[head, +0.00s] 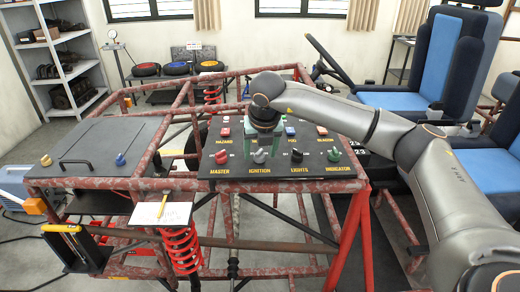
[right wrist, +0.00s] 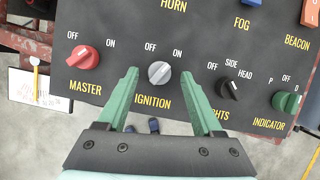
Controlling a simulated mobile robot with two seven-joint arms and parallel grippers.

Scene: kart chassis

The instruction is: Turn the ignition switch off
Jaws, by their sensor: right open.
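The ignition switch is a grey rotary knob (head: 260,156) in the front row of the black control panel (head: 215,172), between the red master knob and the black lights knob. In the right wrist view the ignition knob (right wrist: 159,73) has OFF at its upper left and ON at its upper right; I cannot tell surely which mark it points to. My right gripper (head: 263,145) is open, green fingers pointing at the panel. In the right wrist view its fingertips (right wrist: 160,78) appear on either side of the knob, apart from it. My left gripper is not in view.
The red master knob (right wrist: 84,59), black lights knob (right wrist: 229,89) and green indicator knob (right wrist: 287,102) flank the ignition knob. Coloured switches, such as the fog switch (right wrist: 249,2), sit behind. A red tube frame (head: 330,205) surrounds the panel. A blue seat (head: 440,65) stands at right.

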